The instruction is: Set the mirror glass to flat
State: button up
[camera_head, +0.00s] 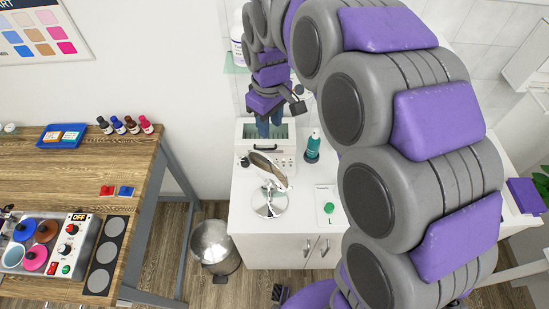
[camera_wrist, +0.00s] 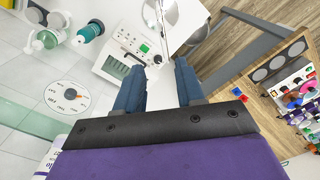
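The mirror stands on the white cabinet top in the head view. Its mirror glass (camera_head: 268,170) is tilted, showing as a narrow slanted oval with a brownish reflection, above a round chrome base (camera_head: 270,203). In the wrist view part of the mirror (camera_wrist: 161,12) shows at the top edge, cut off by the frame.
A white device (camera_head: 281,142) with a display stands behind the mirror. A teal bottle (camera_head: 313,145) and a card with a green dot (camera_head: 328,206) are to the right. A metal bin (camera_head: 214,246) stands on the floor between the cabinet and the wooden table (camera_head: 60,180).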

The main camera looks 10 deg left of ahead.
aim_at(267, 156)
jog(key=shift+a+f, duration=0.35)
jog(key=shift+f, duration=2.5)
jog(key=shift+a+f, duration=0.4)
jog(key=shift+f, duration=2.5)
jog(key=shift+a+f, duration=0.35)
jog(key=shift+f, duration=2.5)
jog(key=shift+c, duration=0.7)
jog(key=shift+d+r, duration=0.2)
jog(key=shift+d, duration=0.8)
grip_shut()
jog(key=shift+s+a+f, duration=0.1)
jog(key=shift+a, duration=0.45)
jog(key=shift+d, duration=0.1)
